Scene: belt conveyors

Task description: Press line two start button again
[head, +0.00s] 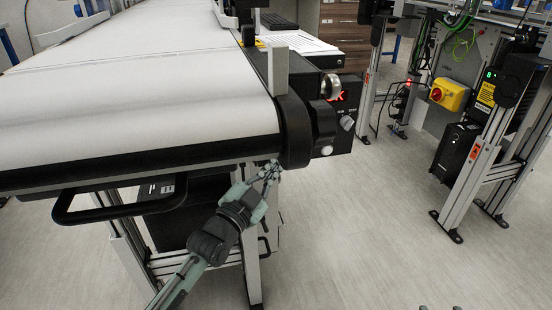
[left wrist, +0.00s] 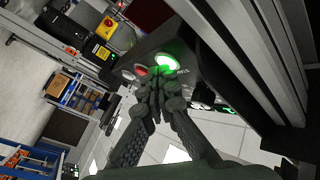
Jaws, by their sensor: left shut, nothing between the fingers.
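My left gripper (head: 270,171) is shut and empty at the near right corner of the conveyor, just below the black end housing. In the left wrist view its closed fingertips (left wrist: 165,88) are just below a green lit button (left wrist: 167,62) on a dark panel; I cannot tell whether they touch it. A red button (left wrist: 141,71) sits to its left. In the head view the black control box (head: 341,125) at the conveyor's end shows a red display and a knob; the green button is hidden there. Two tiny tips at the bottom edge look like my right gripper (head: 440,307).
The white conveyor belt (head: 130,90) fills the left, with a black handle (head: 120,212) under its near edge. A yellow box with a red switch (head: 449,94) is on a second frame at right. Grey floor between them is clear.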

